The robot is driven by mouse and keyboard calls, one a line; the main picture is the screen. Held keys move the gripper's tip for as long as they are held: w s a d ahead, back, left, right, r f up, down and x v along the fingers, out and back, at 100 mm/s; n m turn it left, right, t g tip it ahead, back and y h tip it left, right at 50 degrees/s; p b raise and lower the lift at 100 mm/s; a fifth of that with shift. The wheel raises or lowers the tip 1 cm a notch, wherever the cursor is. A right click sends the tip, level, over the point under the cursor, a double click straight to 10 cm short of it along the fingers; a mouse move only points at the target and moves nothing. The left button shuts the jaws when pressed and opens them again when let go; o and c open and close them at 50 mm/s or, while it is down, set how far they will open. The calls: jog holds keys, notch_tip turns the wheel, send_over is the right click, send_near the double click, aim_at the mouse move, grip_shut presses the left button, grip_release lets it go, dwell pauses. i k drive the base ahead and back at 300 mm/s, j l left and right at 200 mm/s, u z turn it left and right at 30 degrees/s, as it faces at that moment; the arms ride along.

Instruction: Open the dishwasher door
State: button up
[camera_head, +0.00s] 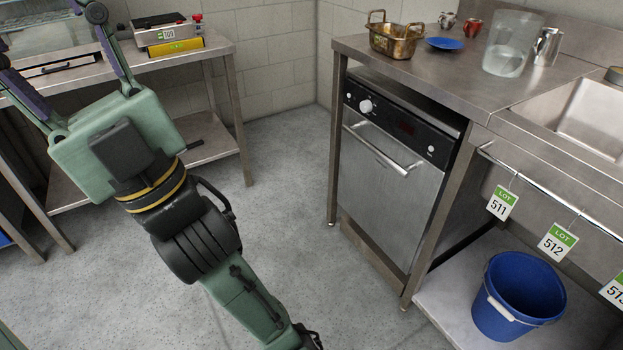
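The dishwasher (390,190) stands under the steel counter, right of centre. Its steel door is shut and upright. A bar handle (382,150) runs across the top of the door. Above it is a black control panel (405,123) with a white knob and a small dark display. My gripper (42,38) is at the upper left, far from the dishwasher and pointing away from it. Its two fingers are spread apart, with nothing seen between them.
The counter (440,72) holds a brass basket (396,40), a blue plate (444,43), cups, a clear container (507,45) and a steel jug (547,46). A sink is at right, above a blue bucket (518,297). Floor (285,225) before the dishwasher is clear.

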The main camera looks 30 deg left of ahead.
aim_at(391, 183)
jog(key=u, duration=0.4)
jog(key=i+l+u, duration=0.35)
jog(key=i+l, duration=0.3)
jog(key=l, duration=0.15)
